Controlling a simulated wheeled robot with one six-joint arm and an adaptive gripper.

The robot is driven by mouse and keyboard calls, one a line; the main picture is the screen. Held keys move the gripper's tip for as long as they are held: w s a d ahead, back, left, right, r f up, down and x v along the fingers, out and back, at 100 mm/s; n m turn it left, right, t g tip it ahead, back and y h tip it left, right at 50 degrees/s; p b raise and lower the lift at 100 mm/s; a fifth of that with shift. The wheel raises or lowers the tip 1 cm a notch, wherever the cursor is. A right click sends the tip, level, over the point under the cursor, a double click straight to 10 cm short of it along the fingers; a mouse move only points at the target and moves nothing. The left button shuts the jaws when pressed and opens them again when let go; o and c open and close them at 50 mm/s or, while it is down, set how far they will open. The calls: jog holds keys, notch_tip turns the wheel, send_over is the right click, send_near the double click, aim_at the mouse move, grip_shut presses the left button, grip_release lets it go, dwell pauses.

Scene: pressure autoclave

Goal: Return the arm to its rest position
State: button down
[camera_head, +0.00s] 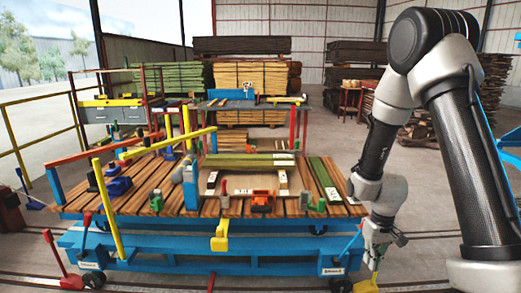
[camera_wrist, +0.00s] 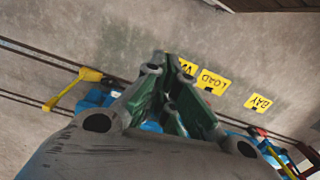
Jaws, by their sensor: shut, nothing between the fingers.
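My arm (camera_head: 378,147) is folded at the right side of the head view, its elbow high and its forearm hanging down. My gripper (camera_head: 373,262) points down at the front right corner of the blue cart (camera_head: 270,262), beside its wooden deck. I cannot tell whether it touches the cart. In the wrist view my gripper (camera_wrist: 172,72) has its green-sided fingers brought together, with nothing held between them. Beyond them are the concrete floor and yellow floor signs (camera_wrist: 212,82), one reading "LOAD" and another "BAY".
The deck carries green boards (camera_head: 250,160), an orange clamp (camera_head: 262,201) and yellow and blue posts. A red-and-blue lever (camera_head: 349,240) stands near my gripper. Stacked lumber (camera_head: 250,78) is at the back. Open floor (camera_head: 420,180) lies behind my arm.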

jog(key=s+d+r+t, duration=0.1)
jog(key=s+r, duration=0.5)
jog(key=r, duration=0.4)
jog(key=s+r+m+t, duration=0.1)
jog(key=s+r+t, duration=0.1)
jog(key=s+r, duration=0.4)
jog(key=s+d+r+t, duration=0.1)
jog(key=s+r, duration=0.5)
jog(key=r, duration=1)
jog(key=shift+d+r+t, duration=0.15)
jog(key=shift+d+t, duration=0.2)
jog(key=shift+t, duration=0.25)
